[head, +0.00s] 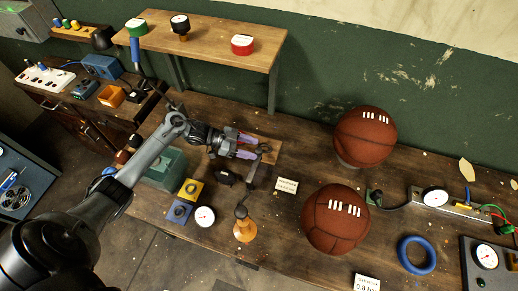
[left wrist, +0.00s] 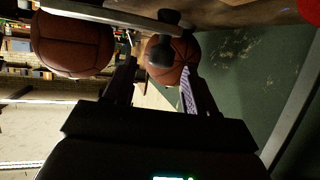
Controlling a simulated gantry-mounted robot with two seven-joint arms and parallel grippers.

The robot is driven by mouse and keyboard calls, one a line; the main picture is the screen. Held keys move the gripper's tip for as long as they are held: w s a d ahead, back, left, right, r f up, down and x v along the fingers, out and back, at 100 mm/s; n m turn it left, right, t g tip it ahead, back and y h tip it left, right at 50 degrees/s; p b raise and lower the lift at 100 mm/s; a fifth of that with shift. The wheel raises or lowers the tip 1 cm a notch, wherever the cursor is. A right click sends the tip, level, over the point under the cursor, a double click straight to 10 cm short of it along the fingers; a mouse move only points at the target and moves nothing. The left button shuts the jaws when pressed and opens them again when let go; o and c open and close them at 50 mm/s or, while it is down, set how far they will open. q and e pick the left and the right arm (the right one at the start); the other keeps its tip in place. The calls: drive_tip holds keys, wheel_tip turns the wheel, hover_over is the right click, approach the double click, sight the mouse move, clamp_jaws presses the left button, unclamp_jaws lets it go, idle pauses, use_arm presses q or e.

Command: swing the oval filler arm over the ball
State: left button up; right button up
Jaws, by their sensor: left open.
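Two brown leather balls rest on the bench: the back ball (head: 366,137) and the front ball (head: 336,219). Both also show in the left wrist view, one at the upper left (left wrist: 72,45) and one beyond my fingers (left wrist: 178,62). A thin grey filler arm (head: 252,174) stands to the left of the balls, with a dark knob at its back end. My left gripper (head: 254,148) is open, its fingers pointing right at that end. In the left wrist view a dark knob (left wrist: 160,47) shows near and between my fingertips; contact cannot be told. My right gripper is out of view.
An orange cone-shaped piece (head: 245,230) stands below the filler arm. A raised wooden shelf (head: 215,35) stands behind. Bare bench lies between the card and the balls.

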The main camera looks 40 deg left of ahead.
sight(258, 150)
use_arm(q)
drive_tip(key=shift+x, duration=1.8)
clamp_jaws()
